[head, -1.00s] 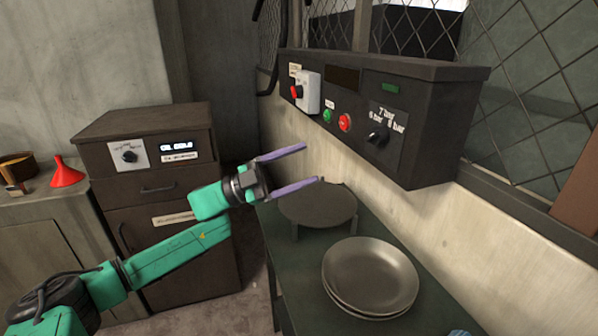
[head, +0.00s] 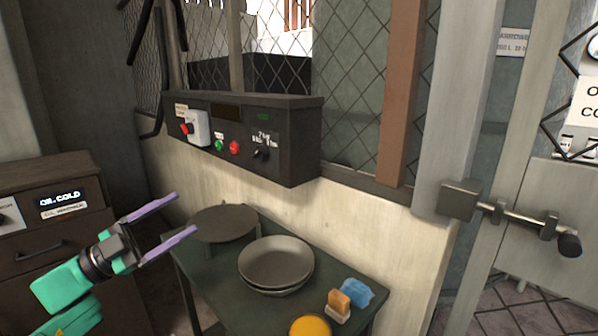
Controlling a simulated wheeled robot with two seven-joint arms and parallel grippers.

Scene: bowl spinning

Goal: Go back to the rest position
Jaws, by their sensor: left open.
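My left gripper (head: 178,228) shows at the lower left in the head view. Its two purple fingers are spread apart, with nothing between them. It is in the air left of the round turntable plate (head: 224,223) on the green table (head: 205,270). Stacked grey bowls (head: 276,262) stand on the table, right of the turntable and apart from the gripper. My right gripper is not in view.
A dark control box (head: 245,135) with knobs and buttons hangs on the wall above the table. An orange and white sponge (head: 338,304), a blue cloth (head: 357,292) and a yellow round thing (head: 310,326) are at the table's front. A brown cabinet (head: 60,250) stands left. A latched door (head: 540,200) is at right.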

